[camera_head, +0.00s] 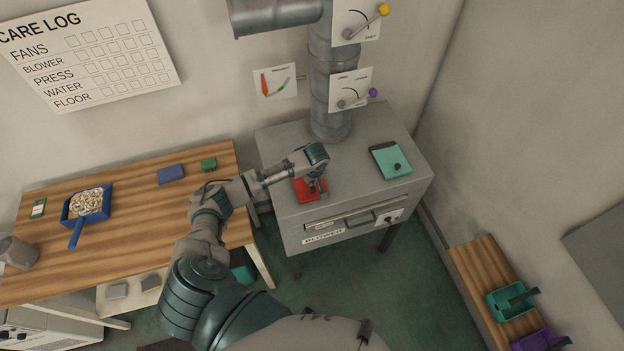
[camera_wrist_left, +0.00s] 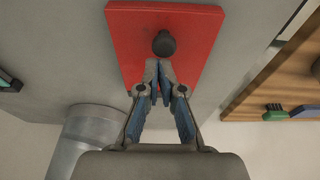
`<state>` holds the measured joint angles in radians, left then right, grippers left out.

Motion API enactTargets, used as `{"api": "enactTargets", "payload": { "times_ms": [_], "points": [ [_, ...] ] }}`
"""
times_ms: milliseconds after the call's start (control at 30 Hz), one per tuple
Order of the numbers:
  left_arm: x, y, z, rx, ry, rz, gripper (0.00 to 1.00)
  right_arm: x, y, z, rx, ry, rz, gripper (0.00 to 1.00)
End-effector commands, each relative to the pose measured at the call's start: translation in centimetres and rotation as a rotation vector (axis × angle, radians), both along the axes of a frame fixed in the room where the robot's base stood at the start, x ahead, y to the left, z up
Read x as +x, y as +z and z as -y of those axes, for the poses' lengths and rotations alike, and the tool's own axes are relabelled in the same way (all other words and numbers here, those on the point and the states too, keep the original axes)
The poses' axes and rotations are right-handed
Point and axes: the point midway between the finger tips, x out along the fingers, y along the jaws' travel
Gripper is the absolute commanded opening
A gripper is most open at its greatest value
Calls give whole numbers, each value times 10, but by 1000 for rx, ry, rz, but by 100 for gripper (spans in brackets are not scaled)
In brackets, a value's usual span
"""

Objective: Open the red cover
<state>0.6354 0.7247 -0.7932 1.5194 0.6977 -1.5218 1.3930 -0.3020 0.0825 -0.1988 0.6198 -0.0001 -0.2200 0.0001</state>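The red cover (camera_head: 302,193) lies flat on top of the grey blower cabinet (camera_head: 285,150), near its front left. It fills the upper middle of the left wrist view (camera_wrist_left: 185,75) and carries a dark round knob (camera_wrist_left: 164,44). My left gripper (camera_head: 317,187) points down over the cover and partly hides it. In the left wrist view its fingertips (camera_wrist_left: 159,66) are brought together right beside the knob, not visibly around it. Whether they touch the knob or the cover I cannot tell. My right gripper is not in view.
A metal duct (camera_head: 330,100) rises at the cabinet's back. A wooden bench (camera_head: 130,210) on the left holds a blue dustpan (camera_head: 72,214) and small blocks. Teal and purple bins stand at lower right.

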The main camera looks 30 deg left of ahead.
Motion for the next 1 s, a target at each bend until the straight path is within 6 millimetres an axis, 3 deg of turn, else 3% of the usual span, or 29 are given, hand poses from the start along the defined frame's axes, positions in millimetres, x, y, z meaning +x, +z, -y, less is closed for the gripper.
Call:
{"api": "enactTargets", "payload": {
  "times_ms": [1000],
  "points": [
    [6, 39, -14, -264, 2, -230, 0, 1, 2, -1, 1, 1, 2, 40]
  ]
}}
